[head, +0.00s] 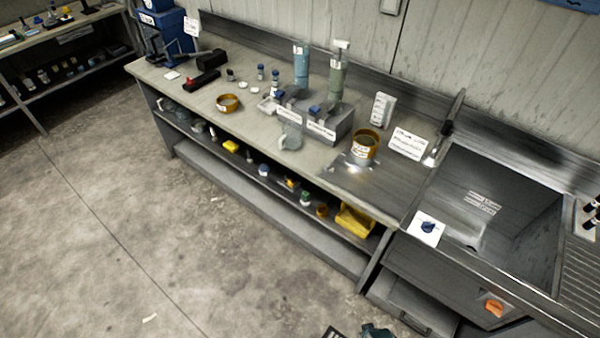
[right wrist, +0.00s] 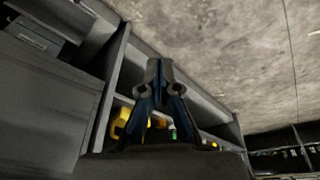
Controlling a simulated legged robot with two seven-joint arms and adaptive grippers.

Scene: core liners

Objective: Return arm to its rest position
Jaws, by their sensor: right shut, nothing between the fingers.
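My right gripper (right wrist: 159,70) is in the right wrist view, its fingers closed together and empty. It is in front of the bench's lower shelves, with open floor beyond; it touches nothing that I can see. In the head view two tall core liners, one blue (head: 301,66) and one grey-green (head: 337,80), stand upright at a grey block with labels (head: 330,133) on the bench. My left gripper is in neither view. Small dark parts show at the bottom edge of the head view, too cut off to identify.
The long bench (head: 200,97) carries an orange-brown bowl (head: 228,103), an amber tub (head: 364,147) and a white sign (head: 408,143). A sink (head: 500,215) is at the right. A yellow bin (head: 356,220) is on the lower shelf. The floor (head: 130,220) in front is largely clear.

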